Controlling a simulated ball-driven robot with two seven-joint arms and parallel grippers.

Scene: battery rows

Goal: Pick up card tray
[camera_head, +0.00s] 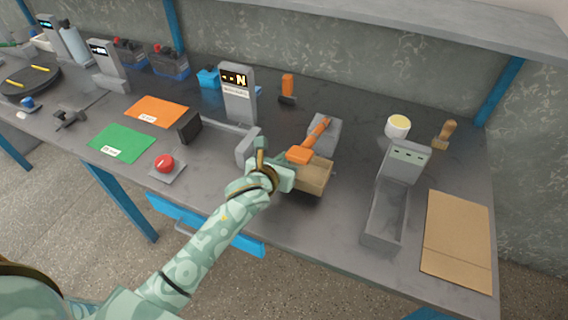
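A brown, box-like card tray (315,180) lies near the front edge of the bench, a little right of the middle. My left gripper (270,168) is at the tray's left side, right up against it in the picture. The hand and forearm hide the tray's left end, and whether the fingers are closed on its wall cannot be told. An orange-handled tool (308,145) lies at the tray's back side, over a grey block (324,132). My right gripper is not in view.
A grey stand with a long trough (384,215) and a flat cardboard sheet (458,240) are to the right. A display post (238,98) and a grey upright plate (248,147) stand behind and left. A red button (164,163) and green mat (122,142) lie left.

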